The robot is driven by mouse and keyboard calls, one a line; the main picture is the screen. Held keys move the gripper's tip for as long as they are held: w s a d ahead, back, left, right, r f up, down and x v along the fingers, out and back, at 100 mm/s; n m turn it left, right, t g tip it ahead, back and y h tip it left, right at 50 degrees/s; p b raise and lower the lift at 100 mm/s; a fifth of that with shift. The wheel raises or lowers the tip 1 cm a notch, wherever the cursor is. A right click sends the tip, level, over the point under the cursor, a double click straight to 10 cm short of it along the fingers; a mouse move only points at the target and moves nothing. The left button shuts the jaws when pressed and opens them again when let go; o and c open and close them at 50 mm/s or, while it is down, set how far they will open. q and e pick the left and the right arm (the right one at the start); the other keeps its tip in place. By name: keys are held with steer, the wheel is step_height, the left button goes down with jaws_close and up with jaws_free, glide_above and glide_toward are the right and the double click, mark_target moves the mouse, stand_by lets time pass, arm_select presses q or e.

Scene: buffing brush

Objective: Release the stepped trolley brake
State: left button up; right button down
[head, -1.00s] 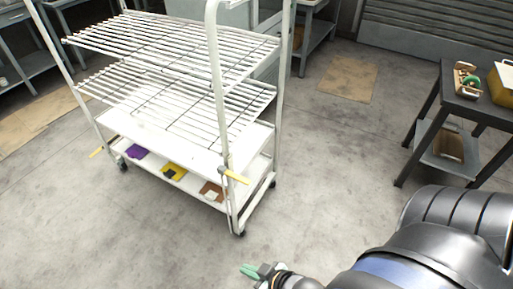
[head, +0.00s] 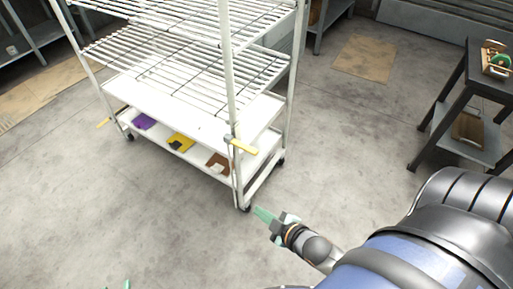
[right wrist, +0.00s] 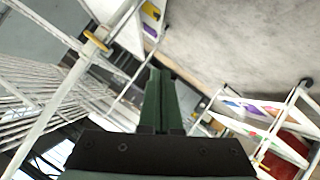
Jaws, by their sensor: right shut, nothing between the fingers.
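The white trolley (head: 190,99) stands upright with wire shelves above and solid white shelves below. A yellow lever (head: 243,147) sticks out from its near right post; a yellow piece on a white post also shows in the right wrist view (right wrist: 96,41). A second yellow lever (head: 104,122) shows at the trolley's left end. My right gripper (head: 262,214) is shut and empty, below the near lever and just right of the near wheel, not touching the lever. Its green fingers are together in the right wrist view (right wrist: 159,90). Two green tips of my left gripper (head: 117,285) show apart at the bottom edge.
Purple, yellow and brown pieces lie on the low shelf. A dark side table (head: 470,105) with small items stands at the right. Cardboard (head: 365,58) lies flat on the floor behind. Concrete floor around the trolley is clear.

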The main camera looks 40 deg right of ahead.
mark_target(240, 144)
arm_select(q)
steer(key=w+d+r+m+t+h+b, duration=0.2)
steer(key=w+r+m+t+h+b, duration=0.25)
steer(key=b, duration=0.75)
steer(key=s+d+r+m+t+h+b, duration=0.2)
steer(key=s+r+m+t+h+b, duration=0.2)
steer(key=b, duration=0.8)
steer(key=s+r+t+h, duration=0.1)
steer(key=s+r+h, duration=0.1)
steer(key=s+h, duration=0.1)
steer(key=shift+s+r+h+b, duration=0.3)
steer(key=shift+s+r+h, duration=0.1)
steer(key=shift+s, duration=0.15)
arm_select(e)
steer(key=w+d+f+n+t+y, duration=0.3)
steer(key=w+d+f+n, duration=0.2)
steer(key=n, duration=1.1)
steer(key=w+d+f+n+t+y, duration=0.3)
steer(key=d+n, duration=0.7)
steer(key=n, duration=0.6)
steer(key=shift+w+d+f+t+y, duration=0.25)
steer(key=shift+w+f+t+y, duration=0.2)
steer(key=shift+w+f, duration=0.65)
arm_select(q)
steer(key=shift+m, duration=0.25)
arm_select(e)
steer(key=shift+w+r, duration=0.15)
